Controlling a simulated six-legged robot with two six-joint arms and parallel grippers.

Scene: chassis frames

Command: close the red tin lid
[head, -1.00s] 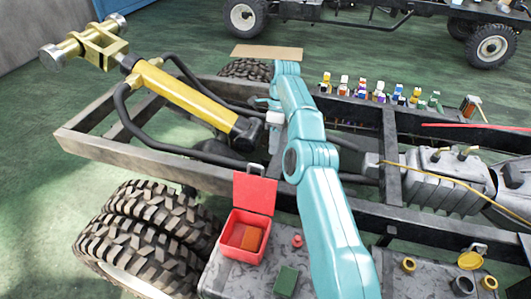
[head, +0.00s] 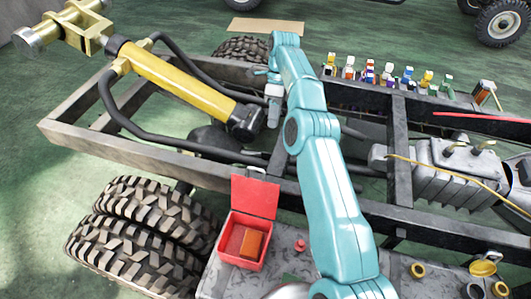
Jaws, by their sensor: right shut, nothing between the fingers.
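The red tin (head: 226,246) stands on the grey metal surface at the lower middle of the head view. Its red lid (head: 254,197) is open and stands up at the back edge. An orange-brown block (head: 251,243) lies inside the tin. My right gripper (head: 273,118) hangs from the teal arm above and beyond the lid, over the chassis frame. It is shut and empty, and apart from the lid. My left gripper is not in view.
A small red knob (head: 300,246) stands right of the tin. Big tyres (head: 140,235) are at its left. A yellow cylinder (head: 175,80) with black hoses lies across the frame (head: 150,160). Small coloured bottles (head: 388,75) line the back rail. Brass rings (head: 418,270) lie at right.

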